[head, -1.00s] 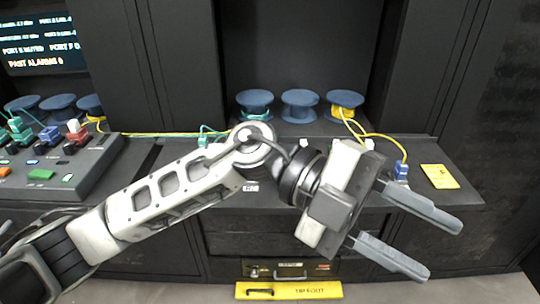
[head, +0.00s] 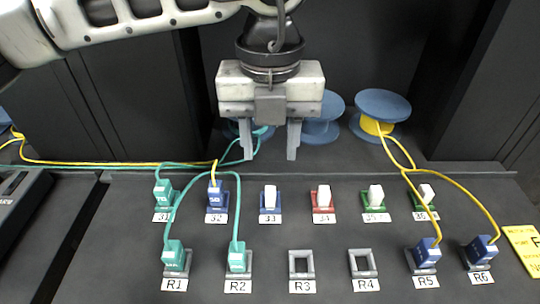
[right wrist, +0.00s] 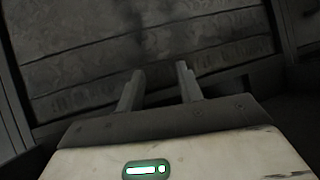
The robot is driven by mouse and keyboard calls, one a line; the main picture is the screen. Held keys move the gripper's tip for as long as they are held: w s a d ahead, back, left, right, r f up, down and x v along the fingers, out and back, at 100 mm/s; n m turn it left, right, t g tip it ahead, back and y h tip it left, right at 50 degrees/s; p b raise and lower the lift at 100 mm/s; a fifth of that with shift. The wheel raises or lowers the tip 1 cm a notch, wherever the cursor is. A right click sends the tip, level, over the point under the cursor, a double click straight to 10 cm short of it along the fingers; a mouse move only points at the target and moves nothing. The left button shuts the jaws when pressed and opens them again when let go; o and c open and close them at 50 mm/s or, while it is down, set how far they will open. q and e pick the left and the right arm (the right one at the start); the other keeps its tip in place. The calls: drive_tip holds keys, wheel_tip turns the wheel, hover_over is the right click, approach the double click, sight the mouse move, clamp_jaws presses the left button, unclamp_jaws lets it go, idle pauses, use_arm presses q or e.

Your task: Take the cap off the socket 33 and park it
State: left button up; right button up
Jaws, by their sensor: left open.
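Socket 33 (head: 271,214) is a blue socket in the back row on the dark desk, with a white cap (head: 270,195) standing upright in it. My left gripper (head: 270,156) points down, open and empty, its two fingers apart, above and behind socket 33 in the head view. The cap is clear of the fingers. My right gripper (right wrist: 159,88) shows only in the right wrist view, its fingers apart with nothing between them, facing a dark panelled surface.
White caps also stand in red socket 34 (head: 323,198) and green socket 35 (head: 375,197). Cabled plugs fill sockets 31 (head: 163,190) and 32 (head: 216,195). Frames R3 (head: 302,265) and R4 (head: 361,264) are empty. Looping teal and yellow cables flank the middle.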

sight(270, 190)
use_arm(q)
drive_tip(key=shift+s+r, duration=0.1)
drive_tip(key=shift+s, duration=0.25)
drive_tip(key=shift+f, duration=0.4)
wheel_tip(270, 190, down, 7)
drive_tip(key=b, duration=0.5)
drive_tip(key=shift+w, duration=0.1)
drive_tip(key=shift+f+b, duration=0.6)
drive_tip(key=shift+b, duration=0.25)
use_arm(e)
drive_tip(key=f, duration=0.2)
drive_tip(key=s+f, duration=0.1)
drive_tip(key=shift+a+t+y, duration=0.3)
drive_tip(key=shift+a, duration=0.05)
drive_tip(key=shift+s+f, duration=0.1)
use_arm(q)
drive_tip(key=shift+b, duration=0.3)
use_arm(e)
drive_tip(key=shift+f, duration=0.45)
